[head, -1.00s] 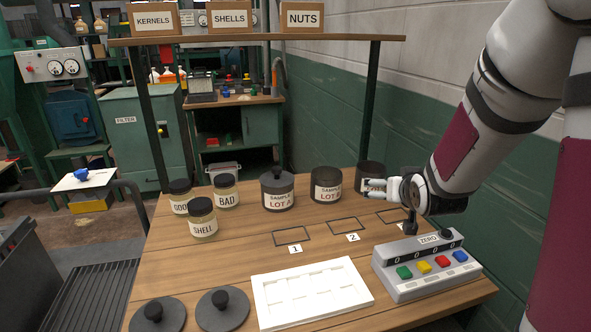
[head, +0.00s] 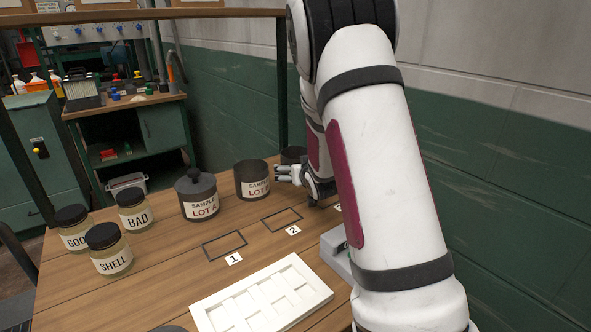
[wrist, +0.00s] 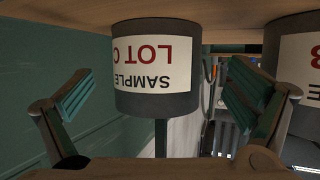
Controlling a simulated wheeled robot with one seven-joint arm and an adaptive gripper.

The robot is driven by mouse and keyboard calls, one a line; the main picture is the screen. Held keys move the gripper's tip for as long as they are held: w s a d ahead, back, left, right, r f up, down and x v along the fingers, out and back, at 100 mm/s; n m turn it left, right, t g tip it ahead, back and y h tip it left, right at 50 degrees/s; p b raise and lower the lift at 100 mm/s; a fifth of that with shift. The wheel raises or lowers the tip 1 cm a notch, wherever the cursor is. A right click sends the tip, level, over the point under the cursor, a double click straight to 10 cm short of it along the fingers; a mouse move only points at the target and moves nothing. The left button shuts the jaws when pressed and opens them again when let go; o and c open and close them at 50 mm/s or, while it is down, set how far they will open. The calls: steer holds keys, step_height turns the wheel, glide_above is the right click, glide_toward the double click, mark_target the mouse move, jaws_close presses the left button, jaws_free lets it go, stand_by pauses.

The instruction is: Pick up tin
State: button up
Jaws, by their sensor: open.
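The dark grey tin labelled SAMPLE LOT C (wrist: 158,85) appears upside down in the wrist view, between my two spread fingers. In the head view this tin (head: 293,154) is at the back right of the table, partly hidden by my gripper (head: 284,173). My gripper is open and empty, and the tin looks to be ahead of it; I cannot tell how far. The LOT B tin (head: 251,178) stands left of it, without a lid. The LOT A tin (head: 199,199) is further left with a knobbed lid on.
Jars labelled SHELL (head: 109,250), BAD (head: 135,212) and GOOD (head: 74,230) stand at the left. Marked squares 1 (head: 224,245) and 2 (head: 282,219) are empty. A white tray (head: 207,313) lies in front. My arm covers most of the button box. A wall is at right.

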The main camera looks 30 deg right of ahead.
steer(key=shift+r+x, duration=0.15)
steer(key=shift+x, duration=1.2)
steer(key=shift+r+x, duration=0.1)
steer(key=shift+x, duration=1.2)
steer(key=shift+d, duration=0.2)
steer(key=shift+c, duration=0.6)
steer(key=c, duration=1.3)
